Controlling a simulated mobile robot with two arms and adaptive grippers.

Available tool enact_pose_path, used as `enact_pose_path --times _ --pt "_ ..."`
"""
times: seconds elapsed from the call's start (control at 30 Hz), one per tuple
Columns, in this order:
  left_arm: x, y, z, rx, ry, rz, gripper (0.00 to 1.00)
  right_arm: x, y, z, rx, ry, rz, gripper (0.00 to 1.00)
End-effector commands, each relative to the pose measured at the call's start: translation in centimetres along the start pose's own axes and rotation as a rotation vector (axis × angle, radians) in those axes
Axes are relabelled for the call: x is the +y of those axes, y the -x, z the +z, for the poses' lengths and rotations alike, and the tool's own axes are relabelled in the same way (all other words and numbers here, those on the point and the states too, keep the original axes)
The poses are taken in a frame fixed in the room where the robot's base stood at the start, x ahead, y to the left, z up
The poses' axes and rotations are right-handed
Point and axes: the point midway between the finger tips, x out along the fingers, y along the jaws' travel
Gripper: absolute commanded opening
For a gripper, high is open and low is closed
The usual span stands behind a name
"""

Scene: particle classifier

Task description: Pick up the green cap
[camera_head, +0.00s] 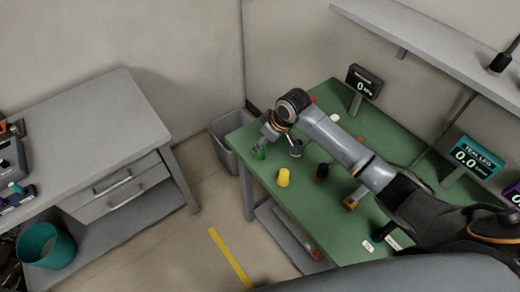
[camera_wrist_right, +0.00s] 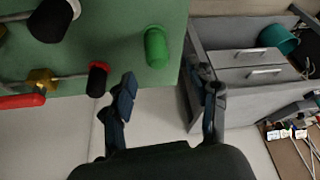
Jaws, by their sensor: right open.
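The green cap (camera_head: 260,154) is at the far-left edge of the green table (camera_head: 345,225) in the head view, partly behind my right gripper (camera_head: 265,143). In the right wrist view the green cap (camera_wrist_right: 156,46) lies on the green surface near its edge. My right gripper (camera_wrist_right: 168,92) is open and empty there, its two fingers spread wide. The cap appears beyond the fingertips, between their lines and apart from both. My left gripper is not in view.
A yellow cap (camera_head: 283,177) and a black cap (camera_head: 322,170) stand on the table near my right arm. A red-tipped piece with a brass fitting (camera_wrist_right: 40,80) lies left of the fingers. A grey bin (camera_head: 222,160) stands beside the table; a grey drawer desk (camera_head: 100,125) is further left.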

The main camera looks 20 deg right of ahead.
Motion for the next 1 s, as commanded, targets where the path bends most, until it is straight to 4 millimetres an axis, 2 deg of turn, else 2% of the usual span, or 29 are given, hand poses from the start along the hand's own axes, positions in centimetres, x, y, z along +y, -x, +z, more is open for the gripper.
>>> enact_pose_path --times 0.27,0.5,0.77,1.0 --pt "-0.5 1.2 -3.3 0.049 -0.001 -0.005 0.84 0.2 -2.7 0.1 -0.004 -0.002 -0.001 0.59" --pt "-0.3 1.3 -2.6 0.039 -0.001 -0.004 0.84 0.3 -5.0 0.1 0.0 -0.001 0.001 0.59" --pt "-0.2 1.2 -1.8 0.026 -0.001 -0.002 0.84 0.3 -5.2 0.1 0.0 0.0 0.001 0.59" --pt "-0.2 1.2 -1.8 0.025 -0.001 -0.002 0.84 0.3 -5.2 0.1 0.0 0.0 0.001 0.1"
